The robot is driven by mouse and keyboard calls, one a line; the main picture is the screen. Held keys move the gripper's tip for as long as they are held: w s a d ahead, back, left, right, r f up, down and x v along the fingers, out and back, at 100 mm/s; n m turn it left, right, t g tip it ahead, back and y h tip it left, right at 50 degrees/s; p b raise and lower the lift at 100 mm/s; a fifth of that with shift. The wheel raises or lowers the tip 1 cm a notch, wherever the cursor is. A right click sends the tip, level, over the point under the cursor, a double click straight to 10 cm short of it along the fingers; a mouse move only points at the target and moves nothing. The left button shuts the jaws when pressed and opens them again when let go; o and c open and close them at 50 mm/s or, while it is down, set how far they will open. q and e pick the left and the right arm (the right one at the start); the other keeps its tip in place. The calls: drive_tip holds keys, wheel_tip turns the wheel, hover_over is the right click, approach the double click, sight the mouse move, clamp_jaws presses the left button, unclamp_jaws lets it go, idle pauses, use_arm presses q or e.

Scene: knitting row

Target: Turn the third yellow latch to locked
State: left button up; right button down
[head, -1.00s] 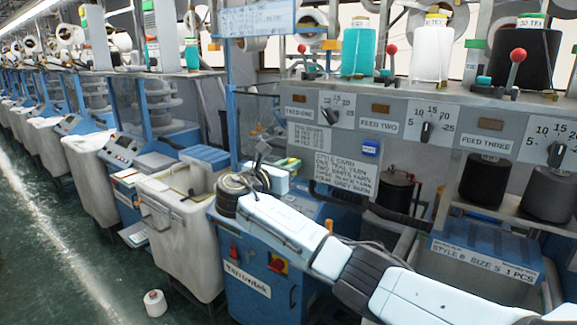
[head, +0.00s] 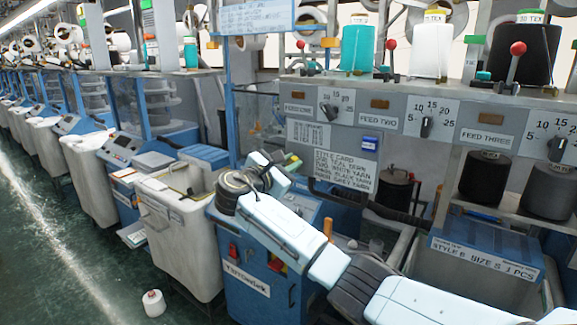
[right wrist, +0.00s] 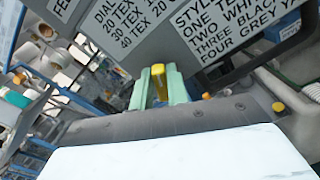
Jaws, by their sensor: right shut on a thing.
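My right gripper (head: 292,162) is small and partly hidden there. In the right wrist view its two pale green fingers (right wrist: 162,88) are shut on an upright yellow latch (right wrist: 158,73), below the printed dial label. Only the latch's upper part shows between the fingers. I cannot tell its lock position or its place in the row. My left gripper is not in view.
The style card (head: 345,168) hangs close to my right gripper. The feed panel (head: 395,133) with its dials runs above, with yarn cones on top. A white bin (head: 180,235) stands left of the blue machine. A small cone (head: 153,303) lies on the floor.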

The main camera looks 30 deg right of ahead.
drive_tip(key=shift+s+d+f+m+b, duration=0.1)
drive_tip(key=shift+f+m+b, duration=0.1)
drive_tip(key=shift+m+b, duration=1.6)
drive_tip(key=shift+s+a+f+m+b, duration=0.1)
drive_tip(key=shift+f+m+b, duration=0.1)
drive_tip(key=shift+m+b, duration=1.6)
drive_tip(key=shift+s+d+f+m+b, duration=0.15)
drive_tip(key=shift+m+b, duration=0.8)
drive_tip(key=shift+m, duration=1.65)
drive_tip(key=c, duration=1.4)
unclamp_jaws()
